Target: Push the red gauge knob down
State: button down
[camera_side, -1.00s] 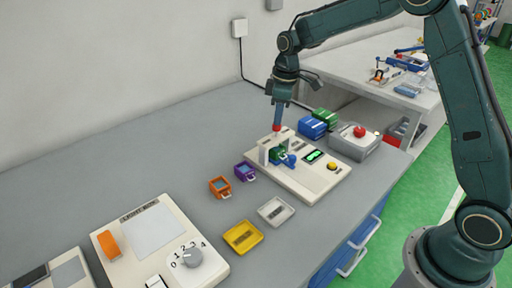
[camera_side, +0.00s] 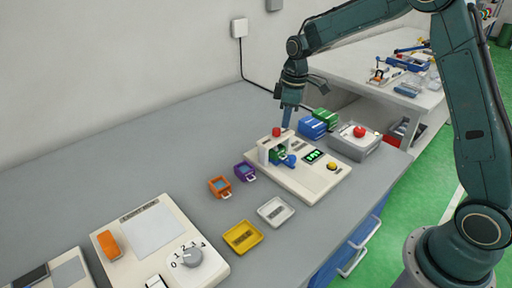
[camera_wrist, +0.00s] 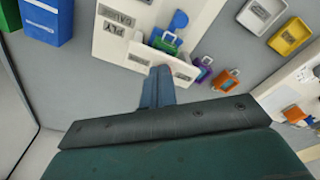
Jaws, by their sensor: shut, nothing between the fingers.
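The red gauge knob (camera_side: 276,132) sits on top of the small cream gauge stand (camera_side: 264,154) on the cream gauge board (camera_side: 313,190). A green piece (camera_side: 277,154) is inside the stand, with a blue part (camera_side: 290,160) beside it. My gripper (camera_side: 287,126) is shut and empty, just right of the knob and slightly above it, apart from it in the side view. In the wrist view my shut fingers (camera_wrist: 158,72) point at the stand, and the knob is mostly hidden behind them. A small display (camera_side: 313,156) on the board shows green characters.
A yellow button (camera_side: 332,167) is on the board. Blue (camera_side: 313,128) and green (camera_side: 326,117) boxes stand behind it, beside a grey box with a red button (camera_side: 359,132).

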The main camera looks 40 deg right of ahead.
jog(key=shift+s+d+r, duration=0.1)
jog(key=shift+s+d, duration=0.1)
jog(key=shift+s, duration=0.1)
jog(key=shift+r, duration=0.1)
notch_tip(320, 180, up, 14)
jog(key=s, duration=0.1)
jog(key=shift+d+f, duration=0.2)
jog(key=shift+d, duration=0.25)
dwell(0.5)
